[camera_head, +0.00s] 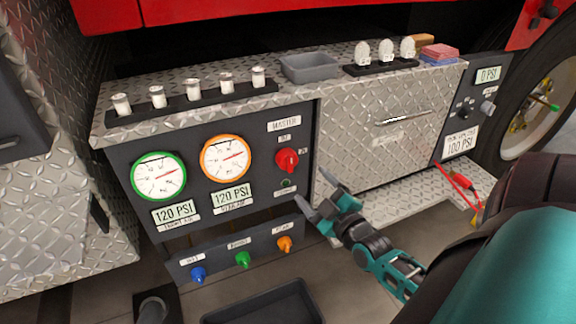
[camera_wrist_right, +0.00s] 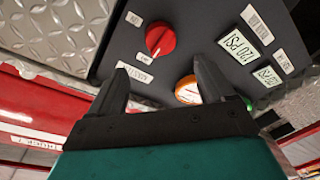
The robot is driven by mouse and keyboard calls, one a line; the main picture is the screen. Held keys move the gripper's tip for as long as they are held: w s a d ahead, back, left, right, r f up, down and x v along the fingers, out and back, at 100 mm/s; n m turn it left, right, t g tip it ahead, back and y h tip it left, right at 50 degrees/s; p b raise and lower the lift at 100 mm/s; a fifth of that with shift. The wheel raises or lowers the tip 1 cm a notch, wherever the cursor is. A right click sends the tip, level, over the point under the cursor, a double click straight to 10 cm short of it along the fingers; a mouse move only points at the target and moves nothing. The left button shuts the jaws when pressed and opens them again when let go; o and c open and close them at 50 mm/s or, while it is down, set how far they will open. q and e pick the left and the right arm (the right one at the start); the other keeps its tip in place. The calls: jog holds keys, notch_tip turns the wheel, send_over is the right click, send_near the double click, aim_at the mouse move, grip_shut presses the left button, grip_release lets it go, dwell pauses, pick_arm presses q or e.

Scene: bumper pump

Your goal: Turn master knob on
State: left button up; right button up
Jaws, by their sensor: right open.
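The red master knob (camera_head: 287,160) is on the dark gauge panel (camera_head: 210,208), below the MASTER label (camera_head: 284,124). A small dark indicator (camera_head: 286,183) sits under it. The knob also shows in the right wrist view (camera_wrist_right: 160,38), beyond my fingertips, with a white pointer line on it. My right gripper (camera_head: 318,197) is open and empty, below and right of the knob in the head view, apart from it. Its two fingers show in the right wrist view (camera_wrist_right: 160,78). My left gripper is not in view.
Green-rimmed (camera_head: 158,177) and orange-rimmed (camera_head: 225,158) gauges read 120 PSI left of the knob. Blue (camera_head: 198,275), green (camera_head: 243,260) and orange (camera_head: 285,244) knobs sit on a lower panel. A grey tray (camera_head: 309,67) stands on the ledge. A drawer front (camera_head: 385,130) is at right.

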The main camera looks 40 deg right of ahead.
aim_at(292, 165)
jog(key=w, duration=0.3)
jog(key=w+d+b, duration=0.1)
jog(key=w, duration=0.2)
jog(key=w+b, duration=0.1)
jog(key=w, duration=0.2)
jog(key=shift+d+f, duration=0.1)
jog(key=shift+d, duration=0.25)
jog(key=shift+w+d, duration=0.1)
jog(key=shift+w, duration=0.5)
jog(key=c, duration=1)
jog(key=shift+c, duration=0.2)
